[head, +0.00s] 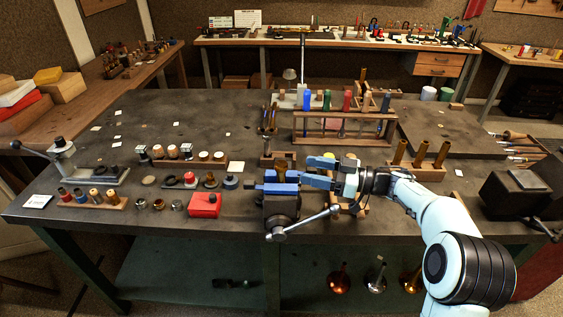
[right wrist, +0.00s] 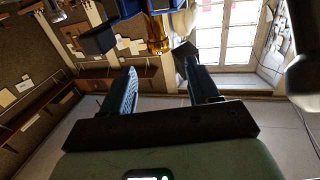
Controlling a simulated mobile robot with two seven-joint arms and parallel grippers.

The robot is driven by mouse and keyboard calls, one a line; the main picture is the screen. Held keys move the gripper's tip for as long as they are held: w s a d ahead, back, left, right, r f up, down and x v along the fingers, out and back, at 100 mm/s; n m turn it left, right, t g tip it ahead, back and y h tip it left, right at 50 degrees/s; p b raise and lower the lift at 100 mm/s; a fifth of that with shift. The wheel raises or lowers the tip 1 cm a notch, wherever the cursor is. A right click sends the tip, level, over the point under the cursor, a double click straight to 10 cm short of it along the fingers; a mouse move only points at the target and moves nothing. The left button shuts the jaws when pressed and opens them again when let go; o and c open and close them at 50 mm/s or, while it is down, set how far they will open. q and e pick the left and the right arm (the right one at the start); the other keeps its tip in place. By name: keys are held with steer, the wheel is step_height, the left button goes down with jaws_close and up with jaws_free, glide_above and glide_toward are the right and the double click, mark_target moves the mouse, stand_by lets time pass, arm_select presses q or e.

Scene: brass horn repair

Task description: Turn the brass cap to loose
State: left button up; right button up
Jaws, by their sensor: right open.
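A brass piece (head: 282,165), which looks like the brass cap, stands upright in the blue-jawed vise (head: 281,205) at the front middle of the bench. It also shows in the right wrist view (right wrist: 157,35) at the top, beyond my fingertips. My right gripper (head: 308,172) reaches in from the right, level with the vise jaws. Its two blue fingers are apart, and in the right wrist view (right wrist: 164,77) the space between them is empty. The fingertips are close to the vise. I cannot tell whether they touch it. My left gripper is not in view.
A red box (head: 204,205) and small metal rings (head: 159,204) lie left of the vise. A wooden rack (head: 335,127) with coloured handles stands behind it. The vise handle (head: 310,222) sticks out toward the front right. A wooden block with brass tubes (head: 420,168) stands right.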

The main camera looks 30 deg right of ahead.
mark_target(281, 163)
steer(key=x, duration=0.8)
steer(key=shift+w+a, duration=0.25)
steer(key=shift+w, duration=0.05)
